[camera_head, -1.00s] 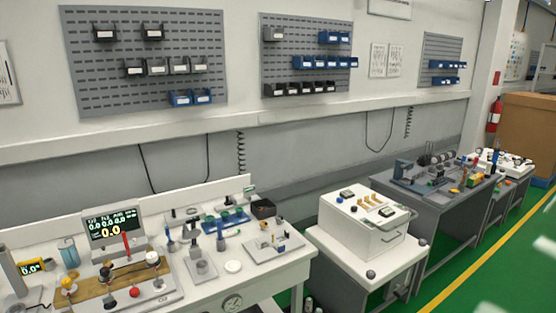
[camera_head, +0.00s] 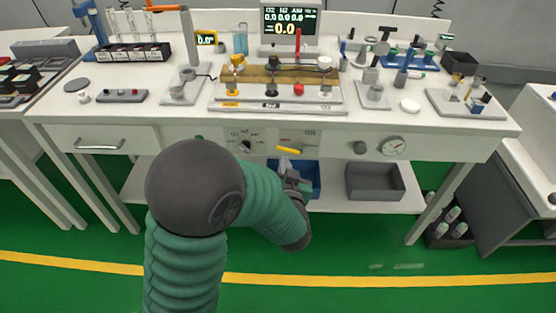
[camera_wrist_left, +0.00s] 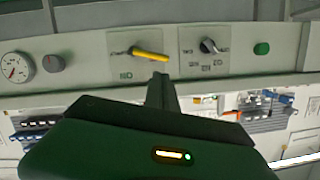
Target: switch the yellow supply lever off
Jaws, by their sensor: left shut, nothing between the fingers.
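The yellow supply lever (camera_head: 288,149) is on the front panel of the workbench and lies nearly level with a slight tilt. In the left wrist view the panel appears upside down, and the lever (camera_wrist_left: 150,54) points right from its pivot, with a small label beside it. My left gripper (camera_head: 286,168) is shut and empty, just below the lever in the head view. In the left wrist view the shut fingers (camera_wrist_left: 161,82) are close to the lever's free end. I cannot tell whether they touch it. My right gripper is not in view.
The panel also has a black selector knob (camera_head: 244,146), a grey knob (camera_head: 360,147) and a round gauge (camera_head: 393,146). A green button (camera_wrist_left: 261,48) shows in the left wrist view. A blue bin (camera_head: 300,176) and a grey bin (camera_head: 375,182) stand on the lower shelf. The display (camera_head: 289,21) reads 0.0.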

